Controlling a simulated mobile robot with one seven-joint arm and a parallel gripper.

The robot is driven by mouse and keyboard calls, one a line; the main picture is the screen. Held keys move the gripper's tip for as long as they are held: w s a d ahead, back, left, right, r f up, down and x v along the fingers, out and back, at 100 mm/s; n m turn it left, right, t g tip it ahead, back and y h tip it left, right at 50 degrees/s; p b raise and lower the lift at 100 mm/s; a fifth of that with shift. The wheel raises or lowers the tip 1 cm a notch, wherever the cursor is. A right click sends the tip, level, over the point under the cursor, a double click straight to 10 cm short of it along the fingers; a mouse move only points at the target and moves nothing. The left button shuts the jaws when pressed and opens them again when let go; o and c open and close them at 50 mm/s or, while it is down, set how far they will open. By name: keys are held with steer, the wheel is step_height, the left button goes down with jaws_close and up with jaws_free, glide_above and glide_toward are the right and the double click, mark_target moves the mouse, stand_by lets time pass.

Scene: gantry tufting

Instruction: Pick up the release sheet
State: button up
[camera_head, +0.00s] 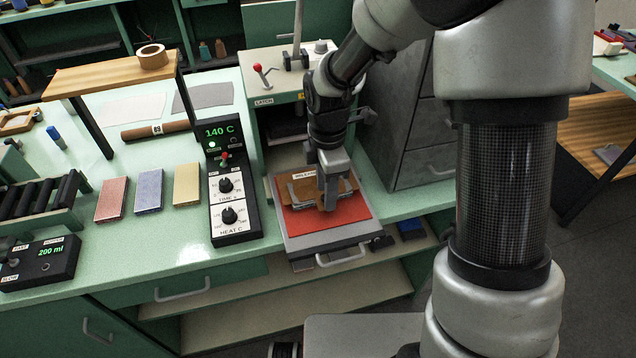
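A brown piece with a small white label (304,176), its lettering too small to read surely, lies on a red pad (330,222); it looks like the release sheet. The red pad sits on the pulled-out grey tray (326,241) of the press.
The press (283,90), with a red-knobbed lever, stands behind the tray. A control box (229,185) reading 140 C stands left of it, a grey cabinet (398,115) right. Red, blue and yellow blocks (149,190) lie on the green bench. A wooden shelf (110,76) carries a tape roll.

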steer(key=shift+f, duration=0.4)
steer(key=shift+c, duration=0.4)
jaws_close()
steer(key=shift+r, duration=0.1)
step_height(320, 180, up, 9)
steer(key=shift+s+d+f+b, duration=0.1)
steer(key=shift+s+f+b, duration=0.25)
steer(key=shift+f+b, duration=0.8)
steer(key=shift+s+d+f+b, duration=0.1)
steer(key=shift+s+f+b, duration=0.4)
steer(key=shift+f, duration=1)
steer(key=shift+s+d+f+b, duration=0.1)
steer(key=shift+s+f+b, duration=0.05)
steer(key=shift+f+b, duration=1.05)
